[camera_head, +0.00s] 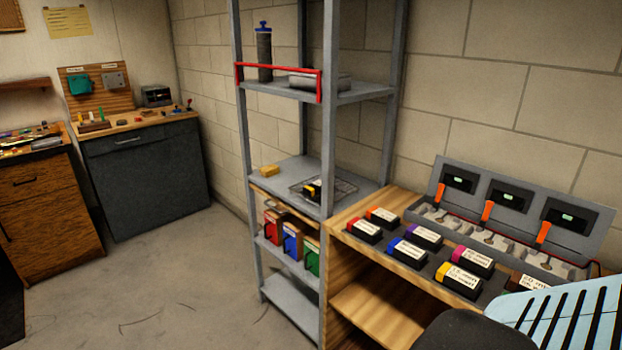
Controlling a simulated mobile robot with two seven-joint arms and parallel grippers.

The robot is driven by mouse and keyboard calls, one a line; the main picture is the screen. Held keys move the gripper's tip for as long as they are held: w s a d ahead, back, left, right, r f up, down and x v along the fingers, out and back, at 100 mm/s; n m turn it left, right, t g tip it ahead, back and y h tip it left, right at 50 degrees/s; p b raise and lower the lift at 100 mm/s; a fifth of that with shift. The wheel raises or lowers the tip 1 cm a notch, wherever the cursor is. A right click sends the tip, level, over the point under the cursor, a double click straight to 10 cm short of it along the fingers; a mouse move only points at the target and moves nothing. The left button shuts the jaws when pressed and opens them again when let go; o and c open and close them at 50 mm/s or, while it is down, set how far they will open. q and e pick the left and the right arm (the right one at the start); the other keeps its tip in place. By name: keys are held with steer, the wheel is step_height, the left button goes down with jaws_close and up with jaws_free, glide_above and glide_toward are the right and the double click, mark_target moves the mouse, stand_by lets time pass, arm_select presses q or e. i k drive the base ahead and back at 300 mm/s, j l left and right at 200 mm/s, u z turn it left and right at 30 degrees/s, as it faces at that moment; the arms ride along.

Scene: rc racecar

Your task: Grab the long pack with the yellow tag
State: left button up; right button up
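A black pack with a yellow end and a white label (462,281) lies on the dark top of the wooden bench, near its front edge. It is in the front row of several similar packs, and its label text is too small to read surely. A smaller yellow-and-black item (313,191) sits in a wire tray on the metal shelf. Neither of my grippers shows in the head view. Nothing is seen touching the yellow-ended pack.
Packs with blue (410,253), magenta (472,261) and purple (424,236) ends lie close by. A grey charger rack (515,205) stands behind them. A light blue slotted part (572,315) and a dark rounded part (460,330) fill the lower right. Floor at left is clear.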

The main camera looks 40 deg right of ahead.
mark_target(310, 189)
steer(key=i+j+z, duration=0.15)
steer(key=i+z, duration=0.35)
steer(key=i+j+z, duration=0.3)
steer(key=i+z, duration=0.15)
steer(key=i+j+z, duration=0.25)
steer(key=z, duration=0.2)
steer(key=i+j+z, duration=0.2)
steer(key=z, duration=0.25)
steer(key=i+j+z, duration=0.1)
steer(key=j+z, duration=0.35)
steer(key=i+j+z, duration=0.1)
steer(key=j+z, duration=0.65)
steer(key=j, duration=0.15)
steer(key=i+j+z, duration=0.1)
steer(key=j+z, duration=0.25)
steer(key=j, duration=0.1)
